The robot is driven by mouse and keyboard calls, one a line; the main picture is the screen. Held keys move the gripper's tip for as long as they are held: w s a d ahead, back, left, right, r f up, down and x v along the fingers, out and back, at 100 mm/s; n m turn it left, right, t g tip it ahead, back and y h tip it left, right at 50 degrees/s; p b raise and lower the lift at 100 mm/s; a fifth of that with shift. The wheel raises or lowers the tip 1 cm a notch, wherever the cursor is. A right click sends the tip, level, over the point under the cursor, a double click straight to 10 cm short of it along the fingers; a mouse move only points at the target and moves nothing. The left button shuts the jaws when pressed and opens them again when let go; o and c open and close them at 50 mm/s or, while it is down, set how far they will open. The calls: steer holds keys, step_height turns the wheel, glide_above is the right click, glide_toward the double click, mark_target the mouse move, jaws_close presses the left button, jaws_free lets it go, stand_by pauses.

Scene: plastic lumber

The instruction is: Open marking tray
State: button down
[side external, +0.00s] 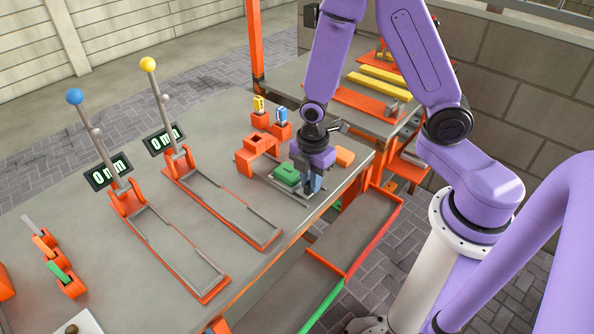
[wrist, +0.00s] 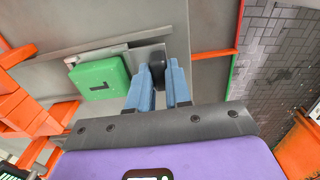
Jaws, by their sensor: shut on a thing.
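The marking tray is a flat grey metal tray (wrist: 116,53) at the table's edge, with a green block (wrist: 97,78) bearing a dark L-shaped mark on it. The green block also shows in the side view (side external: 286,174). My gripper (side external: 312,188) points down beside the green block. In the wrist view my gripper (wrist: 160,70) has its blue fingers shut on a dark round knob (wrist: 156,75) at the tray's end. In the side view the fingers and wrist hide the knob and part of the tray.
An orange fixture (side external: 258,148) stands beyond the tray, with yellow (side external: 258,104) and blue (side external: 282,115) pieces in holders behind it. An orange block (side external: 345,157) lies right of my gripper. Two lever stations with long rails occupy the left. An orange-edged trough (side external: 365,235) runs below the table edge.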

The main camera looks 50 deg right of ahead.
steer(key=shift+s, duration=0.5)
steer(key=c, duration=1)
jaws_free()
steer(key=shift+c, duration=0.2)
steer(key=shift+r, duration=0.15)
step_height(320, 180, up, 17)
steer(key=shift+r, duration=0.1)
steer(key=s+m, duration=0.5)
steer(key=s, duration=1.1)
steer(key=shift+s+f, duration=0.25)
steer(key=shift+s, duration=0.15)
